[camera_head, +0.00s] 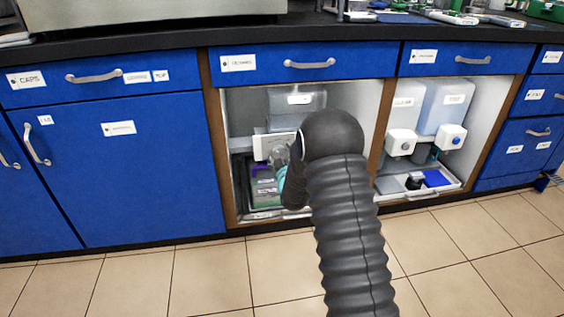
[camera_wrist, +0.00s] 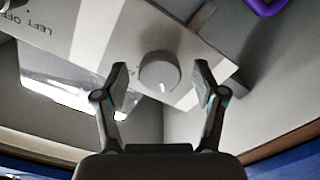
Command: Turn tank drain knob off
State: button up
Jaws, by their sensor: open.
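A round grey knob (camera_wrist: 159,71) with a white pointer mark sits on a light panel (camera_wrist: 100,38) in the wrist view. The panel carries print that reads "LEFT OFF" near the upper left. My gripper (camera_wrist: 162,80) is open, with one finger on each side of the knob. Gaps show between the fingers and the knob. In the head view the white panel (camera_head: 272,147) is inside the open cabinet bay, under a translucent tank (camera_head: 297,104). My arm hides the knob and my gripper's fingertips there.
A purple object (camera_wrist: 265,5) shows at the top of the wrist view. The right bay holds two tanks with white boxes (camera_head: 451,137) and a tray (camera_head: 420,185). Wooden cabinet posts (camera_head: 219,150) flank the bay. The tiled floor in front is clear.

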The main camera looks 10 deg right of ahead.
jog(key=s, duration=1.1)
jog(key=shift+s, duration=0.3)
jog(key=s+f+m+g, duration=0.1)
jog(key=s+f+g, duration=0.15)
jog(key=f, duration=0.25)
jog(key=s+f+m+g, duration=0.1)
jog(key=f+g, duration=0.2)
jog(key=f, duration=0.3)
jog(key=s+m+g+p, duration=0.1)
jog(key=s+m+g, duration=0.1)
jog(key=s+g, duration=0.55)
jog(key=s+r+m+p, duration=0.1)
jog(key=s+r+p, duration=0.4)
jog(key=s+r, duration=0.9)
jog(key=s+r+m+p, duration=0.2)
jog(key=s+r+p, duration=0.2)
jog(key=s+r, duration=1.1)
notch_tip(320, 180, up, 8)
jog(key=shift+f+t+p, duration=0.1)
jog(key=shift+t+p, duration=0.2)
jog(key=shift+p, duration=0.05)
